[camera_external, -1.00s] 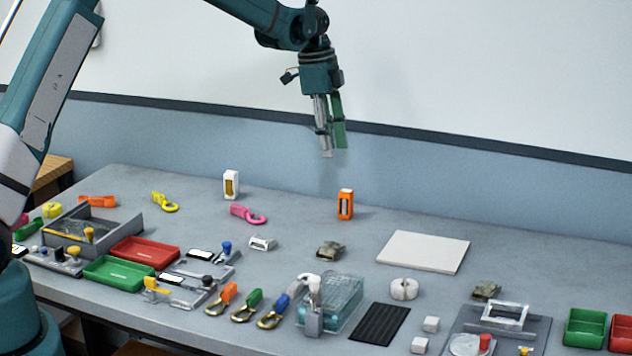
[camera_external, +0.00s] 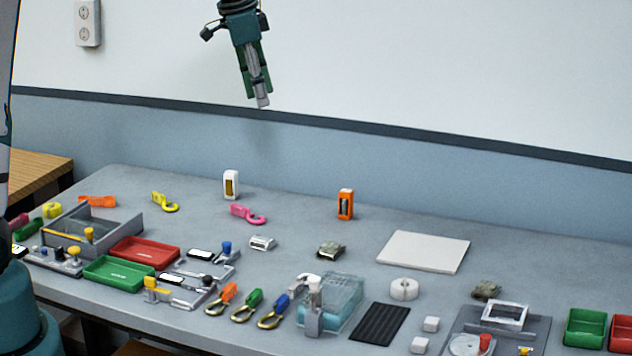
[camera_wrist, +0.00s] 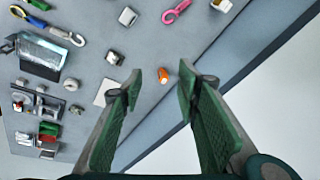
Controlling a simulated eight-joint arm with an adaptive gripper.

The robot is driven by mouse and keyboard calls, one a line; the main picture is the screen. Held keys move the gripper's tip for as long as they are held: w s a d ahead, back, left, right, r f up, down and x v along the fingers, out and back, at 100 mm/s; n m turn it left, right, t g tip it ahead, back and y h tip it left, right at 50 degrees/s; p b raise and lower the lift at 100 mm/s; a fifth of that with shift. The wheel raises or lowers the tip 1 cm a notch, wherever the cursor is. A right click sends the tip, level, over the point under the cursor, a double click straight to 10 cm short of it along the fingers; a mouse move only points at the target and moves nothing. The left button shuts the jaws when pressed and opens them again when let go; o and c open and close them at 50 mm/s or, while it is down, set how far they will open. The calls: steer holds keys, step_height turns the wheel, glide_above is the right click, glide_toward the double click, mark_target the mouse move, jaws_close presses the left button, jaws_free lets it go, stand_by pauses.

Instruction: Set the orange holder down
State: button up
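The orange holder (camera_external: 346,204) stands upright on the grey table toward the back, with a dark window in its front face. It also shows small in the wrist view (camera_wrist: 163,75), between and beyond the fingers. My gripper (camera_external: 262,104) is high above the back of the table, up and to the left of the holder in the external view. In the wrist view my gripper (camera_wrist: 160,85) has its two green fingers spread wide apart with nothing between them.
Trays, carabiners and a clear bin (camera_external: 341,299) fill the front. Bare table surrounds the orange holder.

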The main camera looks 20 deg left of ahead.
steer(key=s+a+r+n+t, duration=0.1)
steer(key=s+a+r+n, duration=0.3)
steer(key=s, duration=0.6)
steer(key=s+a+f+n+t, duration=0.1)
steer(key=s+a, duration=0.3)
steer(key=s, duration=0.5)
steer(key=s+a+f+n+t+y, duration=0.1)
steer(key=s+a+f+n, duration=0.1)
steer(key=s, duration=0.7)
steer(key=s+a+f+n+t, duration=0.1)
steer(key=s+a+n, duration=0.3)
steer(key=s, duration=0.6)
steer(key=shift+a+f+n+t, duration=0.3)
steer(key=shift+a+f, duration=0.15)
steer(key=shift+a, duration=0.35)
